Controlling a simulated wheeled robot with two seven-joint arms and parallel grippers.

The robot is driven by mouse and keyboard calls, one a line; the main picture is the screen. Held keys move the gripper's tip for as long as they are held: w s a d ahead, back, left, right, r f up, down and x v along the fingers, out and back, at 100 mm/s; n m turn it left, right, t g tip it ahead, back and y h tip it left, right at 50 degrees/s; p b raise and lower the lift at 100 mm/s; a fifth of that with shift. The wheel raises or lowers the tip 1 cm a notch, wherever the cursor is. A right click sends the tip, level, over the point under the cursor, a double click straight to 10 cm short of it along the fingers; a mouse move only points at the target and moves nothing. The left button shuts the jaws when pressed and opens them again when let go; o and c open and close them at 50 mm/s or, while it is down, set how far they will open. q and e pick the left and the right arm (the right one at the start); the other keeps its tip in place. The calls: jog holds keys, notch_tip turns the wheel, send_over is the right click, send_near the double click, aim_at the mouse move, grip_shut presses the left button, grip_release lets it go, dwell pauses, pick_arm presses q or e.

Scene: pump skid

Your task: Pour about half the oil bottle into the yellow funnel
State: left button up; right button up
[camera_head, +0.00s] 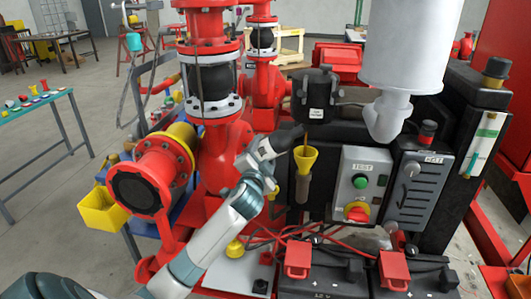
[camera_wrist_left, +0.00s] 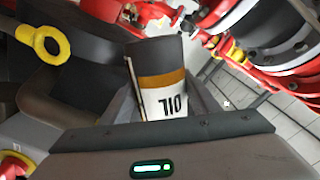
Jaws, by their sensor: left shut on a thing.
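The yellow funnel (camera_head: 305,158) stands upright in a brownish filler neck (camera_head: 302,188) in front of the black engine block. My left gripper (camera_head: 272,150) is just left of the funnel, shut on the oil bottle (camera_head: 289,137), which is tilted with its dark end toward the funnel. A thin brown stream shows above the funnel mouth. In the left wrist view the oil bottle (camera_wrist_left: 163,100) sits between the jaws, dark with a gold band and a white OIL label. Its oil level cannot be seen. My right gripper is out of view.
A red pump with a large flange (camera_head: 150,180) is left of my arm. A control box (camera_head: 362,185) with green and red buttons is right of the funnel. Red battery clamps and cables (camera_head: 298,258) lie below. A large pale cylinder (camera_head: 410,45) hangs at upper right.

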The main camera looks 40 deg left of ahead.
pick_arm(q)
jog(key=shift+s+a+r+m+p, duration=0.3)
jog(key=shift+r+m+p, duration=0.4)
jog(key=shift+p, duration=0.75)
jog(key=shift+s+a+r+m+p, duration=0.1)
jog(key=shift+a+r+m+p, duration=0.35)
jog(key=shift+m+p, duration=0.65)
dwell(5.5)
